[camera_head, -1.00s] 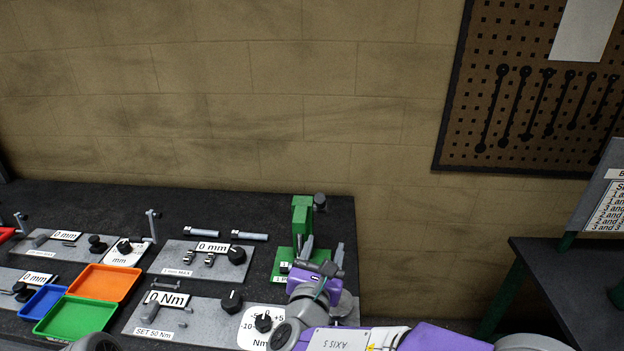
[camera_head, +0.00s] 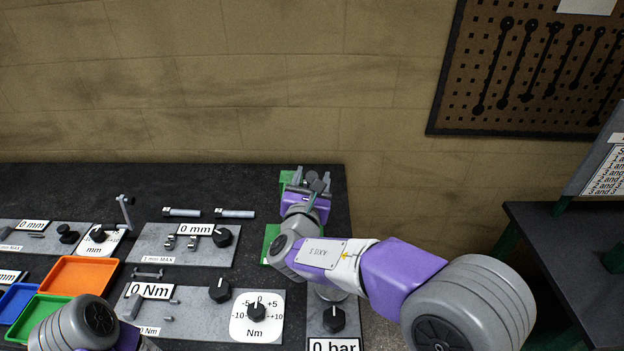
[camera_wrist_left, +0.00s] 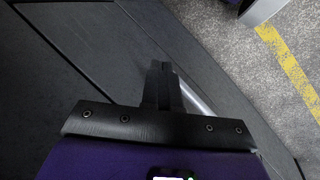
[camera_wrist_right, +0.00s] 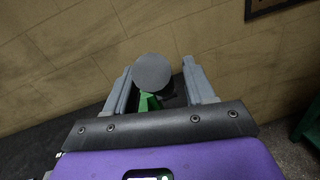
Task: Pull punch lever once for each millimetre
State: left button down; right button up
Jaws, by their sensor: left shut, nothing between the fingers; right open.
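The green punch press (camera_head: 287,177) stands at the right end of the bench, mostly hidden behind my right arm. Its green base (camera_head: 270,240) shows beside my arm. The lever's round dark grey knob (camera_wrist_right: 152,72) lies between the two fingers of my right gripper (camera_wrist_right: 158,80), which is open; green press parts (camera_wrist_right: 148,103) show beyond it. In the head view my right gripper (camera_head: 309,180) is at the top of the press. I cannot tell whether a finger touches the knob. My left gripper (camera_wrist_left: 161,72) is shut and empty, beside a dark surface.
A panel reading 0 mm (camera_head: 196,229) with a black knob lies left of the press. The wall stands behind; another table (camera_head: 570,230) is right.

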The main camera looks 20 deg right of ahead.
jog(key=shift+c, duration=0.3)
grip_shut()
